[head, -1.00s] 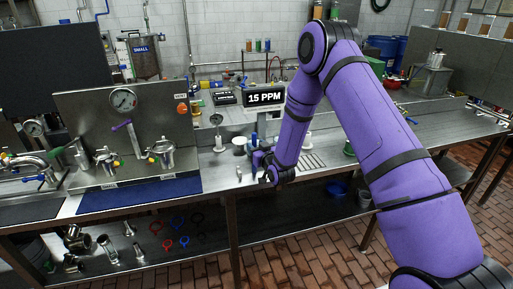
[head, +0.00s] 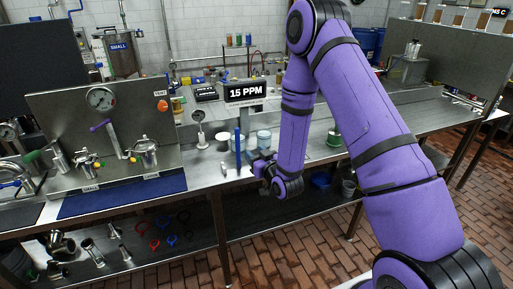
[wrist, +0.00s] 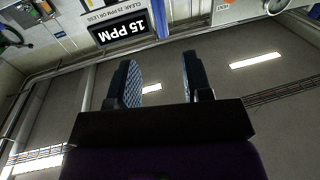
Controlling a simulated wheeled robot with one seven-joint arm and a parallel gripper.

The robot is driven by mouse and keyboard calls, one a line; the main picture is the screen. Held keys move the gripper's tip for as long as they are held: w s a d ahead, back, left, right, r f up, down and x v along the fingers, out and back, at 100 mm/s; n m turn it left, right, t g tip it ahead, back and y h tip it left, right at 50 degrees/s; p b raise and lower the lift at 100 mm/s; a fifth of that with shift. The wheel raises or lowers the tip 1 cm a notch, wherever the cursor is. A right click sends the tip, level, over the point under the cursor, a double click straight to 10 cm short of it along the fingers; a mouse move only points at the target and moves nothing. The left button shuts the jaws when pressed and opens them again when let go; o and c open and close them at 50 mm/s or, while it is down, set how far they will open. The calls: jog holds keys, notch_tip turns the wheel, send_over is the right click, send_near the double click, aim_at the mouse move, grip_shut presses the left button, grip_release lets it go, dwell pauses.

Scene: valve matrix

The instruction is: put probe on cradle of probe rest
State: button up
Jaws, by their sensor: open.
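A slim blue upright rod (head: 238,152), which looks like the probe, stands near the front edge of the steel bench, below the display. I cannot make out the cradle or how the rod is supported. My gripper (head: 252,164) is just right of the rod in the head view, with a small gap between them. In the wrist view my two fingers (wrist: 160,82) are spread with nothing between them. A narrow blue piece (wrist: 167,10), perhaps the same rod, shows beyond the fingertips at the top edge.
The 15 PPM display (head: 246,92) stands behind. Pale jars (head: 263,140) sit right of the rod, a white cup (head: 223,136) to the left. A small silver piece (head: 223,170) stands at the front edge. The valve panel (head: 105,135) is at left.

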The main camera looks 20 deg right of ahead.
jog(key=s+d+r+g+h, duration=0.1)
jog(key=s+d+r+g, duration=0.2)
jog(key=r, duration=0.8)
jog(key=s+r+g+h, duration=0.25)
jog(key=s+r, duration=0.25)
jog(key=r, duration=0.6)
jog(key=s+d+r+m+g, duration=0.1)
jog(key=s+r+g, duration=0.2)
jog(key=s, duration=1.1)
jog(key=s+r+m+g, duration=0.1)
jog(key=s+r+g, duration=0.3)
jog(key=s, duration=1.1)
notch_tip(320, 180, up, 2)
jog(key=shift+d+r, duration=0.2)
jog(key=shift+d, duration=0.15)
